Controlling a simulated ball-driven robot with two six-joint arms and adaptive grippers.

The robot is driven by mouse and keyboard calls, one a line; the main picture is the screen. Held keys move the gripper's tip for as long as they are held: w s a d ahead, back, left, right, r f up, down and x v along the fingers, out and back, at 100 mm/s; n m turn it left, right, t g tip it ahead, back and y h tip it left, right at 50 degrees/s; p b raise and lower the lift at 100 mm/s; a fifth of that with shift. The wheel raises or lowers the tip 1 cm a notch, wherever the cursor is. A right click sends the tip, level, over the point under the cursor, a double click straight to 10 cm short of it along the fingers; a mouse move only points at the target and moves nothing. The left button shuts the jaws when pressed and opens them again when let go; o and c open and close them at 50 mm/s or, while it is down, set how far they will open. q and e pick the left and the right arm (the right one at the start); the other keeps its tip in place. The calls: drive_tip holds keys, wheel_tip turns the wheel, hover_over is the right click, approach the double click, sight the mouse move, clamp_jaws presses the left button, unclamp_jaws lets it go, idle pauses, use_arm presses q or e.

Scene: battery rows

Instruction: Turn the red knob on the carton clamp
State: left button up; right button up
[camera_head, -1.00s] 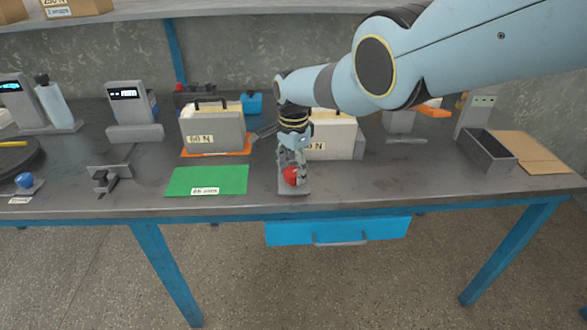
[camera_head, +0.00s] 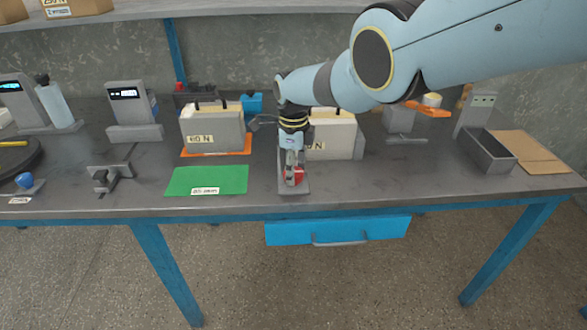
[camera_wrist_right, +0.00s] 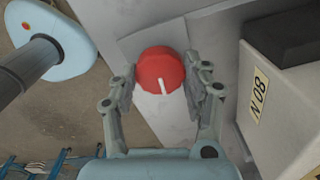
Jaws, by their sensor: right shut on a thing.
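The red knob (camera_head: 293,176) sits near the front edge of the table, on a small grey base (camera_head: 288,189). In the right wrist view the red knob (camera_wrist_right: 160,70) is round with a white pointer line that points down and slightly right. My right gripper (camera_head: 293,172) comes down over the knob from above. In the wrist view its two fingers (camera_wrist_right: 165,86) stand on either side of the knob, shut on it. My arm hides part of the clamp in the head view. My left gripper is not in view.
A carton labelled 60 N (camera_head: 213,131) stands on an orange base at left, and another carton (camera_head: 331,137) stands just behind right of my gripper. A green mat (camera_head: 206,180) lies to the left. A grey open box (camera_head: 489,152) is at right.

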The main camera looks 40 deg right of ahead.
drive_tip(key=shift+w+m, duration=0.1)
drive_tip(key=shift+m, duration=0.4)
drive_tip(key=o, duration=1)
drive_tip(key=shift+o, duration=0.8)
wheel_tip(320, 180, up, 12)
idle(0.3)
